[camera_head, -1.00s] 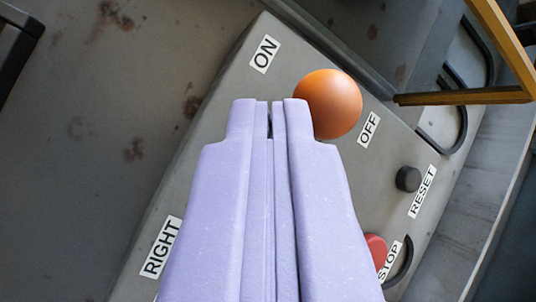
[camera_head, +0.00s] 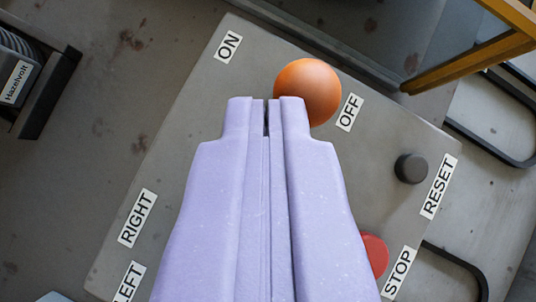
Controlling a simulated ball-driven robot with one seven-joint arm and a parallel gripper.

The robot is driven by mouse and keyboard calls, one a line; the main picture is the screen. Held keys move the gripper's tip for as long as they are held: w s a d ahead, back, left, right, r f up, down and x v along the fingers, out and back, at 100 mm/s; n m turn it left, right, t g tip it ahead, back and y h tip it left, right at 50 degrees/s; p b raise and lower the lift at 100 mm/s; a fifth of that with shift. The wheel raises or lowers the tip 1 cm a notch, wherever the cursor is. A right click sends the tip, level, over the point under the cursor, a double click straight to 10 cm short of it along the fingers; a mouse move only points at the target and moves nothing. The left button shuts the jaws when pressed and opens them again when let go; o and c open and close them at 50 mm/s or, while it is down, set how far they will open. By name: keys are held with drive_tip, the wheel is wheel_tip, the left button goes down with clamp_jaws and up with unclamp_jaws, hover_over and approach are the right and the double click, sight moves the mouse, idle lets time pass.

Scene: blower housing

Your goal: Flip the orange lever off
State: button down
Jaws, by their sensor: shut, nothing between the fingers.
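The orange lever (camera_head: 311,88) shows as a round orange knob on a grey control panel (camera_head: 215,125). It sits between the ON label (camera_head: 228,46) and the OFF label (camera_head: 349,112), nearer to OFF in the picture. My lavender gripper (camera_head: 266,102) is shut and empty. Its tips are at the lower left side of the knob and overlap its edge in the picture. I cannot tell whether they touch it. The lever's stem is hidden under the knob.
A black RESET knob (camera_head: 411,168) and a red STOP button (camera_head: 375,254), partly behind my gripper, sit on the panel's right side. RIGHT (camera_head: 137,218) and LEFT labels are at the lower left. A yellow frame (camera_head: 470,62) stands at the upper right. A dark box (camera_head: 35,85) is at the left.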

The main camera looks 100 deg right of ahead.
drive_tip(key=shift+s+d+f, duration=0.2)
drive_tip(key=shift+s+d, duration=0.35)
drive_tip(key=shift+s, duration=0.25)
drive_tip(key=shift+r, duration=0.2)
drive_tip(key=shift+r+p, duration=0.4)
drive_tip(key=shift+r, duration=0.25)
